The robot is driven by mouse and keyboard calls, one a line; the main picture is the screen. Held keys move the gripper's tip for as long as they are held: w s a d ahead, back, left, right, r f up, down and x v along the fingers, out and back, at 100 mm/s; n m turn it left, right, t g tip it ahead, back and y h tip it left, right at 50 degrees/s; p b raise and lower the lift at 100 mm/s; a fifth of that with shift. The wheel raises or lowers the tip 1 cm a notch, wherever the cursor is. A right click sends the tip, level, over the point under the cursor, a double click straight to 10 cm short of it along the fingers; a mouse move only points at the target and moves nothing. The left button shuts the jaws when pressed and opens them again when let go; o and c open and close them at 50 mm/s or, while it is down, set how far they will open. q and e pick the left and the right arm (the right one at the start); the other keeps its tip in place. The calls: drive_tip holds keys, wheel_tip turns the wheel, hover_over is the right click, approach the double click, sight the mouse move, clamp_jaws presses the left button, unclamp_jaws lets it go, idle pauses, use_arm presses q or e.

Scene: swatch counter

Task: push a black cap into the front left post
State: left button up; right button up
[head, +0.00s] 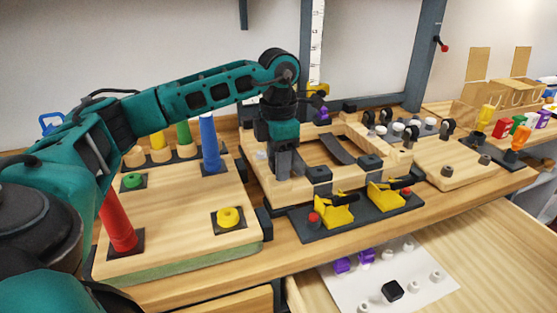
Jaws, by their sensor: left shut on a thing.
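My left gripper (284,168) points down at the left front part of a pale wooden frame (345,183) on the counter. Its jaws are shut on a small dark thing, which I take for a black cap; the fingers hide most of it. The front left post is hidden behind the fingers, so I cannot tell whether the cap touches it. A loose black cap (392,291) lies on a white sheet in the open drawer. My right gripper is out of view.
Two yellow toggle clamps (334,211) stand on a dark plate before the frame. A peg board (180,237) with red, blue, green and yellow pieces lies to the left. A wooden board with knobs (455,165) is to the right. The drawer (480,265) is open below.

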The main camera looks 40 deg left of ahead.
use_arm(q)
drive_tip(key=shift+f+b, duration=0.3)
drive_tip(key=shift+f, duration=0.45)
idle(0.4)
drive_tip(key=shift+s+f, duration=0.15)
drive_tip(key=shift+f, duration=0.3)
idle(0.7)
drive_tip(key=o, duration=1.1)
drive_tip(key=shift+d+f, duration=0.15)
drive_tip(key=shift+d, duration=0.1)
drive_tip(key=shift+c, duration=1.2)
drive_tip(key=shift+o, duration=1.2)
wheel_tip(320, 180, up, 3)
drive_tip(key=shift+f+p, duration=0.1)
drive_tip(key=shift+p, duration=1.05)
drive_tip(key=r+p, duration=0.3)
drive_tip(key=r, duration=0.1)
drive_tip(key=shift+a, duration=0.25)
drive_tip(key=shift+f, duration=0.1)
